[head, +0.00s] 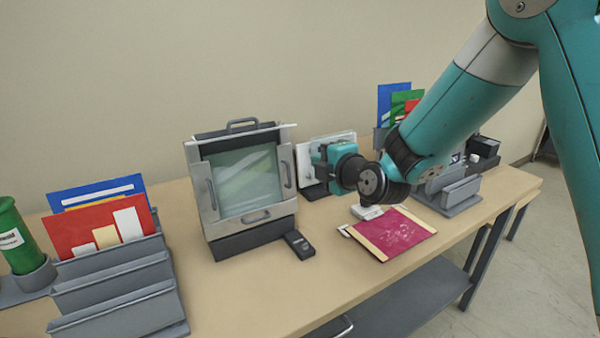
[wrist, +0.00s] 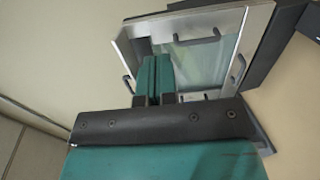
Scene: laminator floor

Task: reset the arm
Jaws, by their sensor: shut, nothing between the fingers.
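My arm reaches in from the upper right in the head view. My gripper (head: 322,160) is held above the table, to the right of the laminator-like machine (head: 246,180). In the wrist view my gripper's two teal fingers (wrist: 155,64) lie side by side, shut with nothing between them. They point toward the machine's framed glass panel (wrist: 197,60), with a gap I cannot judge. The gripper hides part of a white panel (head: 343,140) standing behind it.
The wooden table (head: 270,300) holds grey racks with folders (head: 100,232) and a green canister (head: 14,238) at left. A black remote-like item (head: 300,244) lies by the machine. A magenta sheet (head: 392,233) and a small white item (head: 366,212) lie below my arm. Grey holders (head: 452,192) stand right.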

